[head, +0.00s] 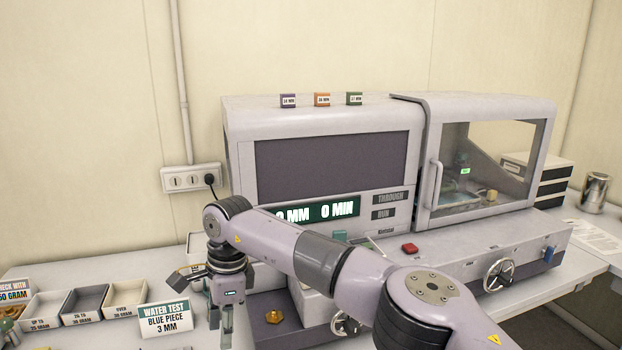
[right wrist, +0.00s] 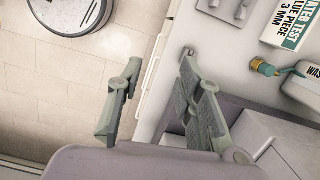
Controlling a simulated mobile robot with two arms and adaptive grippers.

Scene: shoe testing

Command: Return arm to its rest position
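My right arm (head: 320,262) comes in from the lower right of the head view and reaches left across the front of the testing machine (head: 330,130). My right gripper (head: 221,325) points down beside the water test sign (head: 166,318). In the right wrist view its two fingers (right wrist: 161,60) are spread apart with nothing between them. They hang near the table's front edge, with the floor showing on the left. My left gripper is in neither view.
Sorting trays (head: 85,303) stand on the table at left. The machine carries a red button (head: 410,248) and a handwheel (head: 498,275). A small brass-and-teal piece (right wrist: 263,67) lies near the sign in the wrist view.

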